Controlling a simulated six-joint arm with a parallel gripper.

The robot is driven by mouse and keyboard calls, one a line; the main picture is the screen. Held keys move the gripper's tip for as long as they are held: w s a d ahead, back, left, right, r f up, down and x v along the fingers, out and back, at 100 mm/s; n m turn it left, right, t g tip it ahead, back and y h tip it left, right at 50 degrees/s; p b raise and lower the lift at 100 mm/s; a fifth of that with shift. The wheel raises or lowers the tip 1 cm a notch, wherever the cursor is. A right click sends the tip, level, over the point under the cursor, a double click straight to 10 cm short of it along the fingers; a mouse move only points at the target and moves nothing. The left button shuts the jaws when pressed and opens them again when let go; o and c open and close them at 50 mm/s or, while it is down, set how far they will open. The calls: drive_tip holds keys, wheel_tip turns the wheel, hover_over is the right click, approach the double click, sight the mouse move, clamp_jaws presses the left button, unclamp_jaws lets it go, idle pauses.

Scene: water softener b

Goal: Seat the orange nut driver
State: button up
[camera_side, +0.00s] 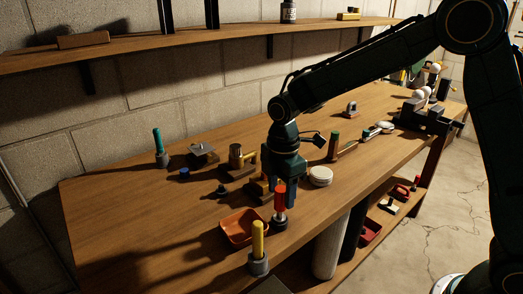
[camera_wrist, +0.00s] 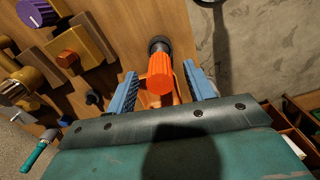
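The orange nut driver (camera_side: 280,201) stands roughly upright over a dark round holder (camera_side: 279,223) near the bench's front edge. Its lower end meets the holder's mouth; how deep it sits is hidden. In the wrist view, its ribbed orange handle (camera_wrist: 160,73) points toward the camera, with the dark holder rim (camera_wrist: 159,44) beyond it. My gripper (camera_side: 281,201) is lowered around the handle, one finger on each side. In the wrist view, the blue fingers of my gripper (camera_wrist: 160,80) are apart, with a narrow gap on both sides of the handle.
An orange tray (camera_side: 237,238) lies just left of the driver, and a yellow driver (camera_side: 258,238) stands in a holder in front. A white round lid (camera_side: 320,176) and a green upright handle (camera_side: 333,147) stand to the right. Several small fixtures crowd the bench behind.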

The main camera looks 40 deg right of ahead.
wheel_tip(320, 180, up, 14)
idle(1.0)
drive_tip(key=shift+f, duration=0.1)
drive_tip(key=s+d+r+m+t, duration=0.2)
drive_tip(key=s+d+m, duration=0.15)
drive_tip(key=s, duration=0.35)
drive_tip(key=s+d+r+m+t, duration=0.1)
drive_tip(key=s+d+r+m, duration=0.2)
drive_tip(key=s+m, duration=0.25)
drive_tip(key=s+d+f+m+t, duration=0.1)
drive_tip(key=s+f+m, duration=0.1)
drive_tip(key=s, duration=0.4)
drive_tip(key=s+d+f+m+t, duration=0.1)
drive_tip(key=s+d+f+m, duration=0.1)
drive_tip(key=s+m, duration=0.3)
drive_tip(key=shift+s+d+t, duration=0.2)
drive_tip(key=shift+s+t, duration=0.1)
drive_tip(key=shift+s, duration=0.7)
